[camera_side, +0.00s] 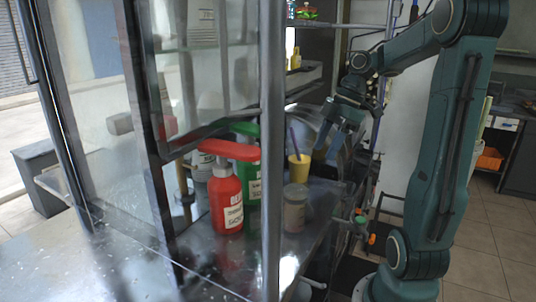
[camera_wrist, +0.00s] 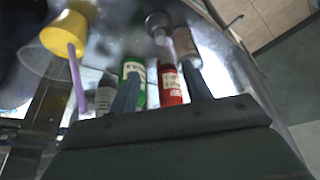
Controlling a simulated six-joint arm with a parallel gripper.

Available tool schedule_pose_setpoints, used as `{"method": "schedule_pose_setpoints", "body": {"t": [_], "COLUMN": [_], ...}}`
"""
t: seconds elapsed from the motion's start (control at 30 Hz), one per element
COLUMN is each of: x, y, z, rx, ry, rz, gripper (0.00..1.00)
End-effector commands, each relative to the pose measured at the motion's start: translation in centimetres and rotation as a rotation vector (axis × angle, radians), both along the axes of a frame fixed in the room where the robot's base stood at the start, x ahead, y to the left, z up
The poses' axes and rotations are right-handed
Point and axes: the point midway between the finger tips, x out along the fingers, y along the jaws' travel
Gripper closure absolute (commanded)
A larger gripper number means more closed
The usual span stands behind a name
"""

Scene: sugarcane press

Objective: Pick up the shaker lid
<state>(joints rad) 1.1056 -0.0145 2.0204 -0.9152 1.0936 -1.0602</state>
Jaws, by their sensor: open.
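A small jar-like shaker (camera_side: 295,210) with a pale top stands on the metal counter in the side view, right of the bottles. It seems to show in the wrist view as a brownish cylinder (camera_wrist: 184,42). A round grey metallic piece (camera_wrist: 158,23) lies beside it there; I cannot tell whether that is the shaker lid. My gripper (camera_side: 338,146) is above the counter, behind and right of the shaker in the side view, apart from it. In the wrist view its two blue fingers (camera_wrist: 160,88) are spread with nothing visibly held between them.
A red sauce bottle (camera_side: 226,200) and a green bottle (camera_side: 247,165) stand left of the shaker. A yellow cup (camera_side: 299,172) with a purple straw stands behind it. A metal post (camera_side: 272,130) and glass panel front the counter.

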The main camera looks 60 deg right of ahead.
Motion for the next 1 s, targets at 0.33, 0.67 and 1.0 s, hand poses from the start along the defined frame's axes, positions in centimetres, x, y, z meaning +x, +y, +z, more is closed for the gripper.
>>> {"method": "schedule_pose_setpoints", "body": {"t": [0.33, 0.67, 1.0], "x": [0.5, 1.7, 2.3], "y": [0.6, 1.8, 2.4], "z": [-1.6, -5.8, -8.0], "rx": [0.005, 0.003, 0.000], "ry": [0.001, 0.004, 0.001], "rz": [0.001, 0.001, -0.002], "gripper": [0.51, 0.51, 0.51]}}
